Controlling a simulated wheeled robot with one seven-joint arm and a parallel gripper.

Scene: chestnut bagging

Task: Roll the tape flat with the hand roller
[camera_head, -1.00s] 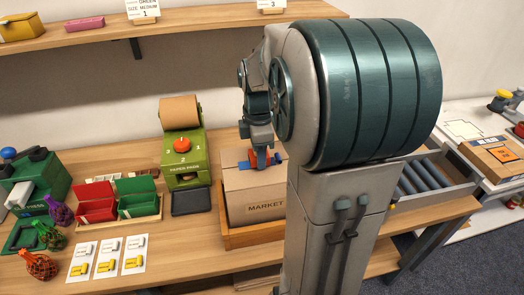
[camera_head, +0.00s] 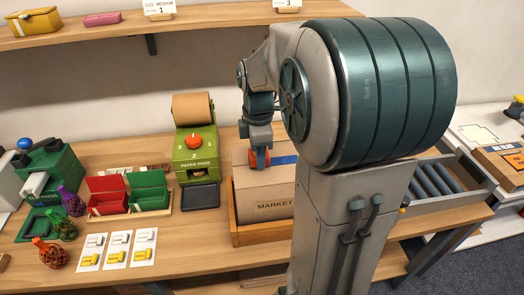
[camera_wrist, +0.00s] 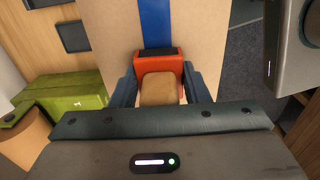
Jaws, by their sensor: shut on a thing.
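My gripper (camera_head: 259,158) is shut on the hand roller, a red-orange tool with a tan block or handle; the hand roller (camera_wrist: 169,70) shows between the blue-grey fingers in the wrist view. In the head view my gripper is low over the top of the cardboard carton (camera_head: 262,188), which is marked MARKET. A blue tape strip (camera_head: 284,160) lies across the carton top and extends to the right of my gripper. In the wrist view the blue tape (camera_wrist: 155,22) runs straight away beyond the hand roller. Whether the roller touches the tape is hidden.
The carton sits in a wooden tray (camera_head: 262,237). A green paper-pads dispenser (camera_head: 196,160) stands left of it, with red (camera_head: 106,202) and green (camera_head: 148,197) boxes beyond. Net bags (camera_head: 50,252) lie at far left. A roller conveyor (camera_head: 436,178) is at right.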

